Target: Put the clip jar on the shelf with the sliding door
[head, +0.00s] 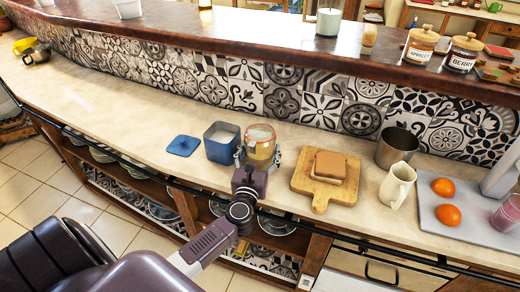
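My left gripper (258,158) reaches over from the front, with one finger on each side of the jar. Whether the fingers press on the glass or stand slightly apart from it I cannot tell. The jar's lower front is partly hidden by the gripper. Open wooden shelves (172,194) with dishes run below the counter. Pale panels (385,273) are at the lower right; I cannot tell whether one is a sliding door. My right gripper is not in view.
A blue canister (221,150) stands close left of the jar, its blue lid (183,145) beside it. A board with bread (325,185), a metal pot (396,147), a cream pitcher (397,185) and a grey tray (462,222) are right. The counter's left stretch is largely clear.

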